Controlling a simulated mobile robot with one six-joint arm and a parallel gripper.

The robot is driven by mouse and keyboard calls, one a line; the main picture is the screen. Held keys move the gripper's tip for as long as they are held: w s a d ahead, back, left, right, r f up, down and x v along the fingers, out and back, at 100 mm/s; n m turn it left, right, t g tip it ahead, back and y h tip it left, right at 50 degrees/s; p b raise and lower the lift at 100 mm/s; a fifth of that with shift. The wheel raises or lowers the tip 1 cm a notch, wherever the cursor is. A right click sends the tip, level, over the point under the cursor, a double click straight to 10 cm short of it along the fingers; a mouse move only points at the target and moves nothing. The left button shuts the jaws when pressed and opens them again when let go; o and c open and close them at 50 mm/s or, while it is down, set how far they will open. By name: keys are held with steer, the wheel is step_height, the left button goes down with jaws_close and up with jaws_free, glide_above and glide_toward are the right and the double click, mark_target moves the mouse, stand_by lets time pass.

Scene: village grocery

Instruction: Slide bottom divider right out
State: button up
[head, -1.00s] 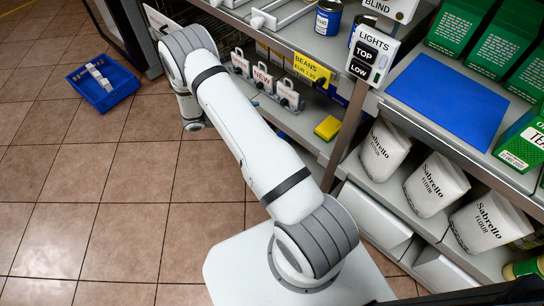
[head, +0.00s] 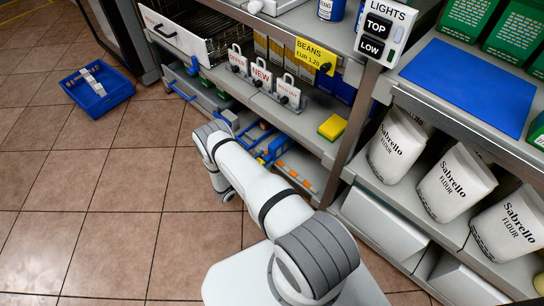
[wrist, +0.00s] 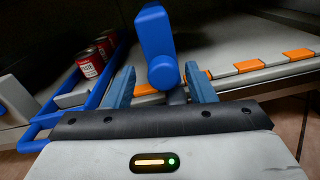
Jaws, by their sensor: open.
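In the wrist view a blue handle (wrist: 154,32) with a rounded lower end stands upright between the fingers of my gripper (wrist: 160,78). The fingers are apart, one on each side of it, and I see no clear grip. Behind it runs a grey shelf edge with an orange and white strip (wrist: 262,64). In the head view my gripper (head: 268,154) is low at the bottom shelf, among blue parts that I cannot tell apart. The divider's body behind the handle is mostly hidden.
A blue-railed tray (wrist: 55,118) with red cans (wrist: 90,64) is left of my gripper. Above the bottom shelf are signed holders (head: 262,76) and a yellow-green sponge (head: 332,127). A blue crate (head: 97,92) stands on the floor at left. The tiled floor between is clear.

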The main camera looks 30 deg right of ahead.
mark_target(269, 156)
steer(key=shift+x, duration=1.65)
steer(key=shift+c, duration=0.2)
